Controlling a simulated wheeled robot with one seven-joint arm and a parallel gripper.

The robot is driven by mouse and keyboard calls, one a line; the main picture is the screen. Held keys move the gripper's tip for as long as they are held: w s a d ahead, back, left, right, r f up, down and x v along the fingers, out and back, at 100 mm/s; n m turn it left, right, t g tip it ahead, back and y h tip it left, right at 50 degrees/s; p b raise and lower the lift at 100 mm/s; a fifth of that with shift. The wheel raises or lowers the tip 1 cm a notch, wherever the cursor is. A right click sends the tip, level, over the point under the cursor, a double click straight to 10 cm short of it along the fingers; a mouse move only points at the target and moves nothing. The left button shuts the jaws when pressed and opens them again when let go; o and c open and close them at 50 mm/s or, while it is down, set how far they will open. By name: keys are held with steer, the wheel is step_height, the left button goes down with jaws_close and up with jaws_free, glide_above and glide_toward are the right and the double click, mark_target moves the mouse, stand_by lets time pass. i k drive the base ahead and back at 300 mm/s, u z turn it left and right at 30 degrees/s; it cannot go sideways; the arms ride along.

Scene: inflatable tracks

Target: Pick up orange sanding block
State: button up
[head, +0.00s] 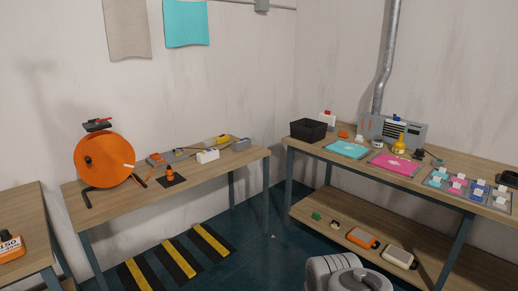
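Two orange things could be the orange sanding block, and I cannot tell which from here. One is a larger orange block with a dark top (362,238), lying on the lower shelf of the right workbench. The other is a small orange piece (343,134) on that bench's top, beside a black bin. Both lie apart from my arm. My rounded grey-white arm links show at the bottom edge, in front of the lower shelf. My gripper is not in view.
The right workbench (420,187) bears the black bin (308,130), cyan and pink sheets and bottles. Its lower shelf also holds a green block (316,216) and a cream block (399,258). An orange reel (105,160) stands on the left bench.

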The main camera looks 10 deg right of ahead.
mark_target(344, 134)
steer(key=z, duration=0.1)
steer(key=i, duration=2.8)
steer(key=z, duration=0.8)
steer(key=i, duration=1.6)
steer(key=z, duration=0.1)
